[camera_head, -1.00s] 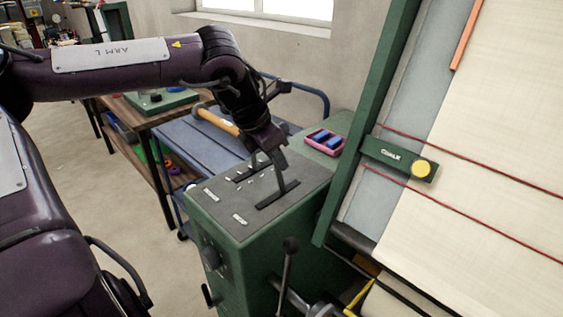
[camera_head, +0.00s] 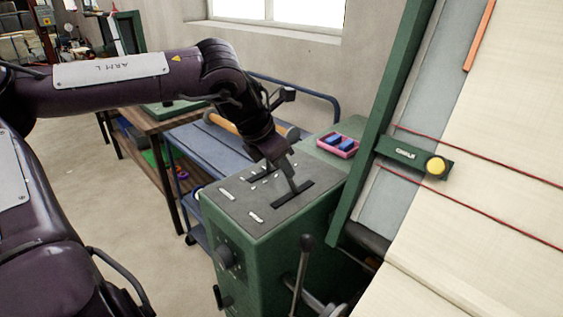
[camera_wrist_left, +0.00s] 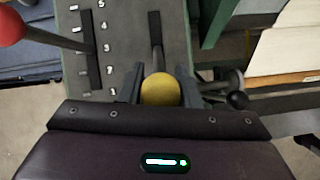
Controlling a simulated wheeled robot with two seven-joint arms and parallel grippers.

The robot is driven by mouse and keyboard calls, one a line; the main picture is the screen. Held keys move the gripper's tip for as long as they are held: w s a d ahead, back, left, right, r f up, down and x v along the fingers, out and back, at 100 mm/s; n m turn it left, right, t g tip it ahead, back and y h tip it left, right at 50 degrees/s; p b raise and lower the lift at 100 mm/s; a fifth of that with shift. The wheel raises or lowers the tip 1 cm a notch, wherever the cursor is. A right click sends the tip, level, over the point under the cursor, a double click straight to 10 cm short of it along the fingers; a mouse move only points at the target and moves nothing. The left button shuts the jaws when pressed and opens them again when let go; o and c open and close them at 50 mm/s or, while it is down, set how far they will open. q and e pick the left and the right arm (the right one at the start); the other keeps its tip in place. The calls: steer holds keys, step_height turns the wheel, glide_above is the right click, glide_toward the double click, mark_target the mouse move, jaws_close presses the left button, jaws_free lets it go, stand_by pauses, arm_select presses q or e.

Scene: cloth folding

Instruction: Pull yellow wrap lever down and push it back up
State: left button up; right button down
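The yellow wrap lever's round knob (camera_wrist_left: 160,90) sits between the two fingers of my left gripper (camera_wrist_left: 160,85) in the left wrist view. The fingers press against both sides of the knob. The lever's grey stem runs down into a dark slot (camera_head: 299,193) in the grey top panel of a green control box. In the head view my left gripper (camera_head: 284,168) is over that slot and hides the knob. My right gripper is not in view.
A red-knobbed lever (camera_wrist_left: 12,28) stands in a numbered slot left of my gripper. A black-knobbed lever (camera_head: 306,242) rises in front of the green box (camera_head: 265,245). A pink tray (camera_head: 337,146) lies behind. The slanted machine bed (camera_head: 480,130) is close on the right.

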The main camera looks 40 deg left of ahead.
arm_select(q)
steer(key=o, duration=0.4)
steer(key=v, duration=0.7)
steer(key=shift+s+r+b, duration=0.15)
steer(key=shift+r+b, duration=0.2)
steer(key=shift+b, duration=0.05)
